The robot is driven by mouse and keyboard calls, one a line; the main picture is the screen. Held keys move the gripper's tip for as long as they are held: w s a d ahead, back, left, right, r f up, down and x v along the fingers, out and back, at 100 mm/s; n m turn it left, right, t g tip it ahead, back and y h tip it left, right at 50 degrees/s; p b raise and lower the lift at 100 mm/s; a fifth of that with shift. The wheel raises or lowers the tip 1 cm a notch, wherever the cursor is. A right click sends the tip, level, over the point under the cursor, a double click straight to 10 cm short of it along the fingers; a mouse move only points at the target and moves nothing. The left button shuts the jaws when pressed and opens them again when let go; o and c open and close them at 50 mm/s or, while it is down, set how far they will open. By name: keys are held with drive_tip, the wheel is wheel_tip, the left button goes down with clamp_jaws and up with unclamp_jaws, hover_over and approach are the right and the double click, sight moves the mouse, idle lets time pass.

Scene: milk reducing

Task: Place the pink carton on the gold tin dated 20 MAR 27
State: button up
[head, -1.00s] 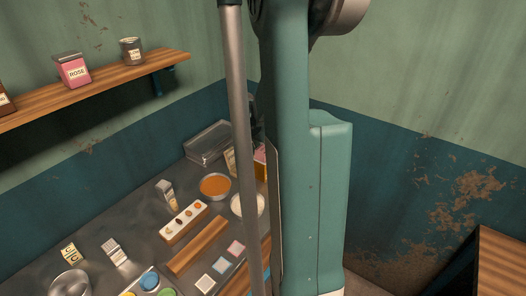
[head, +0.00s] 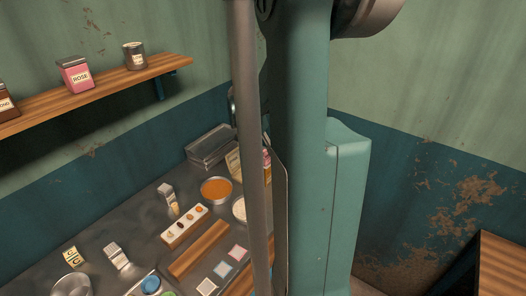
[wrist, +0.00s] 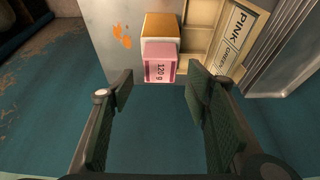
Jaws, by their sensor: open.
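The pink carton (wrist: 159,68), marked "120 g", shows at the top middle of the wrist view. A gold-topped block with a white band (wrist: 160,26) adjoins it; I cannot tell whether the carton rests on it or stands in front of it. No date is legible, so I cannot tell whether it is the tin dated 20 MAR 27. My gripper (wrist: 160,83) is open and empty, its fingers apart on either side below the carton, not touching it. In the head view my arm hides the gripper and most of the pink thing at the counter's right (head: 267,158).
A sign reading "PINK" (wrist: 236,38) stands right of the carton. The counter holds a clear tray (head: 210,147), a bowl of orange powder (head: 216,189), a sample rack (head: 184,227) and small cartons. A shelf (head: 110,88) carries a pink "ROSE" tin (head: 75,75).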

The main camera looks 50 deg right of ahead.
drive_tip(key=v, duration=0.6)
drive_tip(key=shift+a+r, duration=0.1)
idle(0.6)
drive_tip(key=w+a+r+n+t+y, duration=0.1)
drive_tip(key=a+r+n+t, duration=0.2)
drive_tip(key=a, duration=1.1)
drive_tip(key=a+r+n+t, duration=0.1)
drive_tip(key=a+r+n, duration=0.4)
drive_tip(key=a, duration=0.8)
drive_tip(key=s+a+f+n+t+y, duration=0.1)
drive_tip(key=s+a+n, duration=0.3)
drive_tip(key=a, duration=0.7)
drive_tip(key=s+a+f+n+t+y, duration=0.1)
drive_tip(key=s+a+n, duration=0.4)
drive_tip(key=a, duration=0.7)
drive_tip(key=shift+s+a+f+n+t+y, duration=0.15)
drive_tip(key=shift+a+f+n+t+y, duration=0.1)
drive_tip(key=shift+n+t+y, duration=0.35)
